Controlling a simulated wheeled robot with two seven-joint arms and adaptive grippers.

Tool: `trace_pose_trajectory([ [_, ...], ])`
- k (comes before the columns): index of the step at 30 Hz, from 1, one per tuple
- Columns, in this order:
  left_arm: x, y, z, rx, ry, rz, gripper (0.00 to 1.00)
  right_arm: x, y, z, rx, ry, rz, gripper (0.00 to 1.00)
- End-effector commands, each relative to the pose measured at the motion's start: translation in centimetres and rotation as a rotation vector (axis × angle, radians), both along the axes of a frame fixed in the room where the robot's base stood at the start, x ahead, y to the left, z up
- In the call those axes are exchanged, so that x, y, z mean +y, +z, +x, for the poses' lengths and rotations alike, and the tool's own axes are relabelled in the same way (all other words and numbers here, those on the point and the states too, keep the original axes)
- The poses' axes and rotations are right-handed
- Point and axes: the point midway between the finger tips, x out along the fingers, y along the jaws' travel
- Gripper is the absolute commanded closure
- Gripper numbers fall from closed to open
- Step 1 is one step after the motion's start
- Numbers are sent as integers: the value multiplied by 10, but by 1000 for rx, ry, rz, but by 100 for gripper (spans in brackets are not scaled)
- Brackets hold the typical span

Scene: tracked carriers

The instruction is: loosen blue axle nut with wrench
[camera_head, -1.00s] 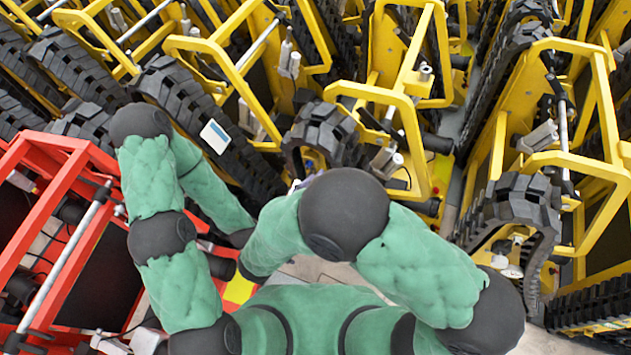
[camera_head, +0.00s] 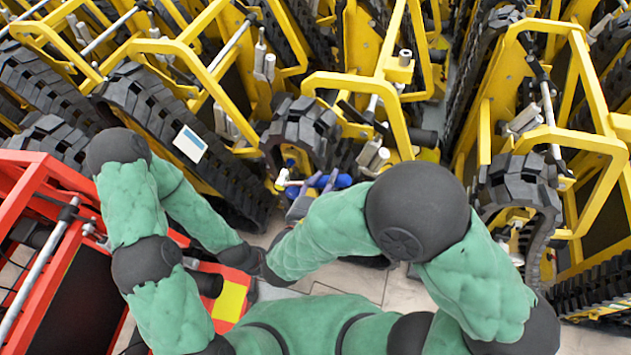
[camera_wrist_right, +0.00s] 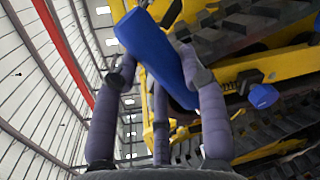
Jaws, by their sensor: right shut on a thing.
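My right gripper (camera_head: 313,186) is partly behind my own forearm in the head view, at the front end of a yellow tracked carrier. It is shut on a blue wrench (camera_head: 343,181). In the right wrist view the blue wrench (camera_wrist_right: 155,50) slants between the gripper fingers (camera_wrist_right: 165,85). A blue axle nut (camera_wrist_right: 263,96) sticks out of the yellow carrier to the right of the fingers, with a visible gap between it and the wrench. My left gripper is not visible; its arm bends down at the left.
Yellow carriers with black tracks (camera_head: 300,130) stand close together at the back and right. A red carrier (camera_head: 40,215) is at the left. A narrow strip of pale floor (camera_head: 345,285) shows below the right gripper. A white-blue label (camera_head: 190,143) is on a track.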

Motion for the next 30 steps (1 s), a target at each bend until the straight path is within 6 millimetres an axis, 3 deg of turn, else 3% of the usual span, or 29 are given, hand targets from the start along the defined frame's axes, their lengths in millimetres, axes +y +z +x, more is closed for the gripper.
trace_pose_trajectory([
  [1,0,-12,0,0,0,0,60,-4,-8,-1,-16,-2,35,100],
  [13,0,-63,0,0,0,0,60,-15,-41,-6,-103,-1,244,100],
  [24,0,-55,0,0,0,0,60,-26,-72,-11,-197,-1,470,100],
  [30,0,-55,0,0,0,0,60,-28,-78,-11,-215,-1,514,100],
])
